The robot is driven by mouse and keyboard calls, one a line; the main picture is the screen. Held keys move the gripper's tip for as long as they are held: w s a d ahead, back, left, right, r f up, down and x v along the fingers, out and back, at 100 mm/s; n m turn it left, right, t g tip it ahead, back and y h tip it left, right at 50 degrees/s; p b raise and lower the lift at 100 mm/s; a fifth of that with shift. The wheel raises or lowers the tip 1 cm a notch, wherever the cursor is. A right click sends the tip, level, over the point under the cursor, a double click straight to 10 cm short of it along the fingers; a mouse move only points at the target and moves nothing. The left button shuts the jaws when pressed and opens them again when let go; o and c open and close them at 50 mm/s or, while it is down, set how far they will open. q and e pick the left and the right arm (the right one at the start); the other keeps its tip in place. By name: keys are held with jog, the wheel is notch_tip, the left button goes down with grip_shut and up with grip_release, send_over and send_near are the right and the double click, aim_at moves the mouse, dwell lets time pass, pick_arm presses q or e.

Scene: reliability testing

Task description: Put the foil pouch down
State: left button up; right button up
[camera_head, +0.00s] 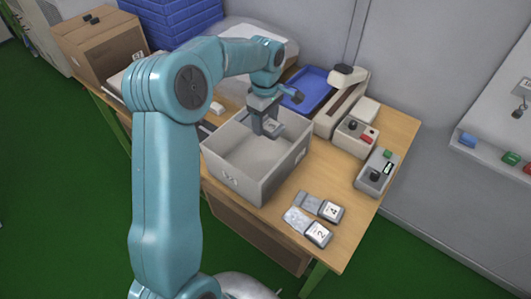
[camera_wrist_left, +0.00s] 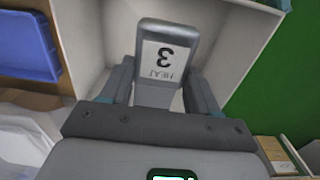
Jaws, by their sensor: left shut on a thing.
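The foil pouch (camera_wrist_left: 166,48) is grey with a white label reading "3" and "HEAT", upside down in the left wrist view. My left gripper (camera_head: 267,122) is shut on it, with one finger on each side. In the head view the gripper points down into the open grey box (camera_head: 232,183), and the pouch is mostly hidden there. I cannot tell whether the pouch touches the box floor. Two similar pouches, labelled 4 (camera_head: 331,211) and 2 (camera_head: 317,233), lie side by side on the table in front of the box. My right gripper is not in view.
The wooden table (camera_head: 398,122) also bears a blue tray (camera_head: 306,91), a beige device (camera_head: 341,104) and two small control boxes, one (camera_head: 356,136) behind the other (camera_head: 376,172). A cardboard box (camera_head: 100,45) stands at the back left.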

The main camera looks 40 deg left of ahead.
pick_arm(q)
notch_tip(320, 180, down, 14)
jog(key=shift+s+a+f+p, duration=0.15)
jog(key=shift+f+p, duration=0.1)
jog(key=shift+p, duration=0.6)
jog(key=shift+f+b, duration=0.6)
jog(key=shift+b, duration=0.25)
jog(key=o, duration=1)
jog(key=shift+o, duration=0.2)
